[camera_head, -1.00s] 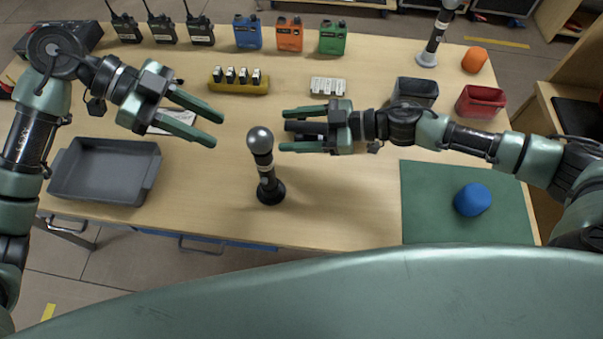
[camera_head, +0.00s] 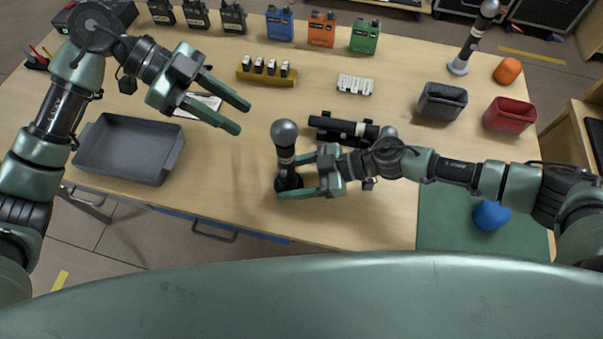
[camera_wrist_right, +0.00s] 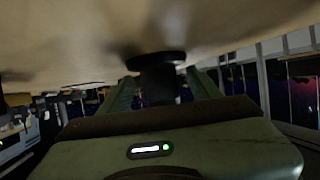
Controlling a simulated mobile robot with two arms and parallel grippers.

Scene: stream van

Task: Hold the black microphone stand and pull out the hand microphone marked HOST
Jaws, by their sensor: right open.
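A hand microphone (camera_head: 285,138) with a round grey head stands upright in a black microphone stand (camera_head: 288,184) near the table's front edge; no HOST marking is legible. My right gripper (camera_head: 296,176) is open, low at the stand, with one finger on the far side and one on the near side. In the right wrist view the dark stand (camera_wrist_right: 158,84) shows between the two fingers (camera_wrist_right: 160,90); contact is not clear. My left gripper (camera_head: 240,116) is open and empty, above the table to the left of the microphone and higher than the stand.
Another microphone (camera_head: 476,35) stands in a pale base at the back right. Dark cylindrical items (camera_head: 345,128) lie behind my right gripper. A grey tray (camera_head: 128,180) is at left, a yellow battery holder (camera_head: 266,76) behind. Black (camera_head: 441,103) and red (camera_head: 509,116) bins stand right.

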